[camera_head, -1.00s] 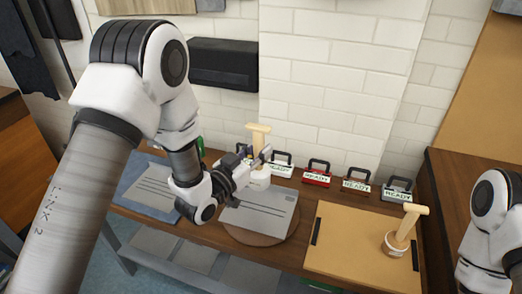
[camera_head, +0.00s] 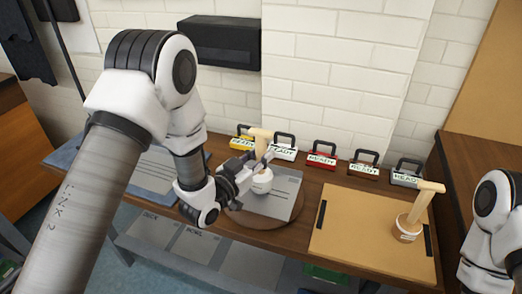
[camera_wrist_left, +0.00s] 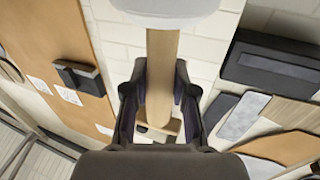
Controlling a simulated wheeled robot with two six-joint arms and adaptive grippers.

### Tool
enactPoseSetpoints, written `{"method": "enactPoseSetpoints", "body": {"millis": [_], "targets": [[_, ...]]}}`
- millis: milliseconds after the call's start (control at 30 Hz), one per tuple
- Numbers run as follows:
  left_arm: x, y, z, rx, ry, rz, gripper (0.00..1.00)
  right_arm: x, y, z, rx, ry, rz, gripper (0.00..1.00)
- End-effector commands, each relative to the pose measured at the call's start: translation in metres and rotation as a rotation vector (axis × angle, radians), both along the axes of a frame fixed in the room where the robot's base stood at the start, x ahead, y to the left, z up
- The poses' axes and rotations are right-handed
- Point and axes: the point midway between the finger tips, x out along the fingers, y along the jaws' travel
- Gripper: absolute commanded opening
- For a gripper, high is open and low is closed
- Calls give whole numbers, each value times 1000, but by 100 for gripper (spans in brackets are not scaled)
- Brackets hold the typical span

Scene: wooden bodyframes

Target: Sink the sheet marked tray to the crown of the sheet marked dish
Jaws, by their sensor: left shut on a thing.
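My left gripper (camera_head: 262,162) is shut on the handle of a wooden T-handled tool (camera_head: 261,134) with a rounded white head. The tool is upright, with its head over a grey sheet (camera_head: 284,205) on a round wooden board (camera_head: 247,217). I cannot tell whether the head touches the sheet. In the left wrist view the wooden shaft (camera_wrist_left: 162,75) runs between the fingers. More sheets lie on the lower shelf; one label looks like BOWL (camera_head: 193,246). The tray and dish labels are not clearly readable. My right gripper is out of view.
A second T-handled tool (camera_head: 408,226) stands on a tan board (camera_head: 352,235) at the right. A row of READY signs, including a red one (camera_head: 321,162), lines the wall. Another sheet (camera_head: 147,172) lies left of my left gripper.

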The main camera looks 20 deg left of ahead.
Motion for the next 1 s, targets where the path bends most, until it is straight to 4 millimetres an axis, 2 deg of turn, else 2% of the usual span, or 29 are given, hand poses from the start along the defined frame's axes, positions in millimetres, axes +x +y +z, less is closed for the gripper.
{"method": "enactPoseSetpoints", "body": {"millis": [33,67,167,400,500,1000], "targets": [[0,0,-33,0,0,0,0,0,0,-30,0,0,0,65],[0,0,-13,0,-3,0,0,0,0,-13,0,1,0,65],[0,0,-2,0,1,0,0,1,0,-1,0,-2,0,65],[0,0,58,0,-3,0,0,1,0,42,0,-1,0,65],[0,0,76,0,-1,0,0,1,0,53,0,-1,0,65],[-4,-1,76,0,-1,0,0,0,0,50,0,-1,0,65]]}}
